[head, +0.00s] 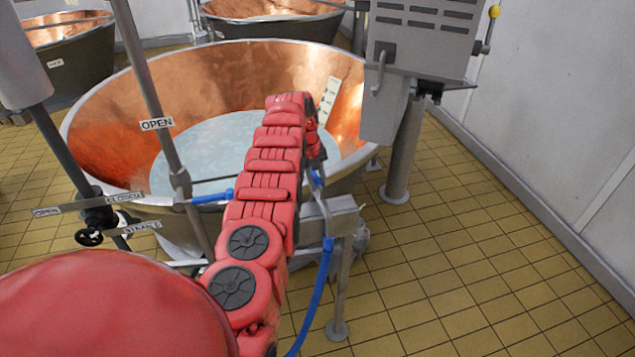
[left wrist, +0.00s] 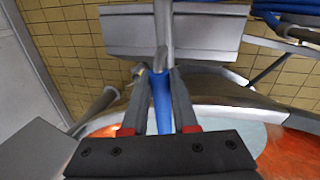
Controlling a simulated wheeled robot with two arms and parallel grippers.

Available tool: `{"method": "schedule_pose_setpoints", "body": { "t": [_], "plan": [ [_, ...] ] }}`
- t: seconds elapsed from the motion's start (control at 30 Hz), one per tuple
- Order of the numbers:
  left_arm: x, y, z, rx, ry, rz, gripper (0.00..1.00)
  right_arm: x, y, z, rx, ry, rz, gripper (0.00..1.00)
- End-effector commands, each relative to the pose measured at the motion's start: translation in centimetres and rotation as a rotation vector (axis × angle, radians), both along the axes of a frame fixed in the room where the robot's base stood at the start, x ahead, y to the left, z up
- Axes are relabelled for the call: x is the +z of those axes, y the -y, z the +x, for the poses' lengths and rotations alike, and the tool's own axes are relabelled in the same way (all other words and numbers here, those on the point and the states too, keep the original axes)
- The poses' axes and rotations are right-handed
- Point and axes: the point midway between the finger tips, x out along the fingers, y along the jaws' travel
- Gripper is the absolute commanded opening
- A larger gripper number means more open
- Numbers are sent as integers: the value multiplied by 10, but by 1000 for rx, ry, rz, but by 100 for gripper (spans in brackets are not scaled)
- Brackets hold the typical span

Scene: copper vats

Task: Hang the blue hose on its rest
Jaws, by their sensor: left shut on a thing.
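The blue hose (head: 318,300) hangs down below the end of my red arm, beside the copper vat (head: 200,95). Its upper end turns into a metal tube. In the left wrist view, the blue hose (left wrist: 162,102) stands between the two fingers of my left gripper (left wrist: 159,74), which is shut on it. The metal tube (left wrist: 163,35) runs on beyond the fingertips. In the head view the arm hides much of the left gripper. I cannot make out the rest for certain. My right gripper is not in view.
A grey control box (head: 422,40) on a post (head: 403,150) stands right of the vat. A metal bracket (head: 343,213) on a leg is close to the hose. Valve pipes with labels (head: 157,124) stand at the left. Tiled floor (head: 480,270) is clear at the right.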

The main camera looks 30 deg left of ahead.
Motion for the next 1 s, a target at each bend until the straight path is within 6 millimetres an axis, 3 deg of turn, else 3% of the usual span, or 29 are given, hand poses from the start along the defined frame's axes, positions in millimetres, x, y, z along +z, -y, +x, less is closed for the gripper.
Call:
{"method": "schedule_pose_setpoints", "body": {
  "t": [0.43, 0.47, 0.63, 1.0],
  "plan": [
    [-4, 1, -1, -1, -3, 0, 0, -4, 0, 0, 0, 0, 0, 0],
    [-4, 1, -1, -1, -3, 0, 32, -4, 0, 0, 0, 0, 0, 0],
    [-4, 1, 0, -1, -2, -1, 62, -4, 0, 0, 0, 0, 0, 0],
    [1, 0, 0, -2, 0, 2, 62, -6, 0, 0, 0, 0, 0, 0]
  ]
}}
